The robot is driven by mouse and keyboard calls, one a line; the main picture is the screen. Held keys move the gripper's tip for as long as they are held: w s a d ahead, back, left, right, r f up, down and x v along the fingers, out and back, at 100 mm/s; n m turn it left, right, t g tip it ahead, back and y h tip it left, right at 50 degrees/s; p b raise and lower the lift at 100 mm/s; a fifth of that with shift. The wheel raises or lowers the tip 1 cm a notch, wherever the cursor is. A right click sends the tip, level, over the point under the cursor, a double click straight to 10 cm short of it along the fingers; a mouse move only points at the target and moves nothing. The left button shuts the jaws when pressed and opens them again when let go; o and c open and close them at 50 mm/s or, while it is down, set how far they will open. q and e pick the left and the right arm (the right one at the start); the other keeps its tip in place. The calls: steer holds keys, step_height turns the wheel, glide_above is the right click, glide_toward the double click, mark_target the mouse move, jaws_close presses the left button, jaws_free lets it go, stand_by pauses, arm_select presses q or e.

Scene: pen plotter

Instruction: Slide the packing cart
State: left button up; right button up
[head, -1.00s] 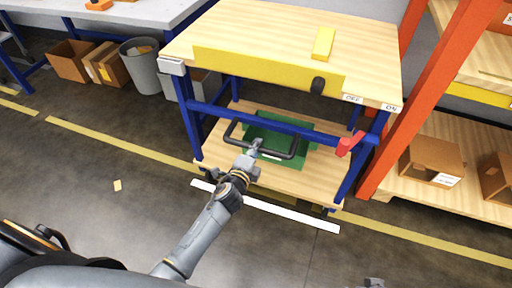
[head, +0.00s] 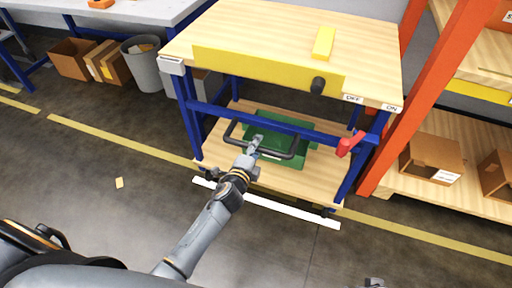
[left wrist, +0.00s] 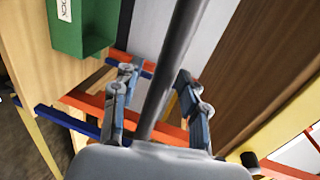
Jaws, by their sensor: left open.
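The packing cart (head: 270,40) has a wooden top, blue legs, a yellow front band and a wooden lower shelf (head: 222,160). A dark U-shaped handle (head: 275,155) sticks out from its front. My left gripper (head: 254,145) is at this handle. In the left wrist view, the dark handle bar (left wrist: 172,70) runs between the two spread fingers of my left gripper (left wrist: 156,85). A red lever (head: 349,144) sits on the cart's right front, below OFF and ON labels (head: 370,102).
A green bin (head: 300,128) is on the cart's lower shelf; it also shows in the left wrist view (left wrist: 82,30). A white strip (head: 265,203) lies on the floor before the cart. An orange rack post (head: 425,100) stands close on the right. Open floor lies in front.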

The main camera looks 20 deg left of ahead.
arm_select(q)
steer(key=shift+s, duration=0.1)
steer(key=v, duration=1.1)
steer(key=shift+s, duration=0.4)
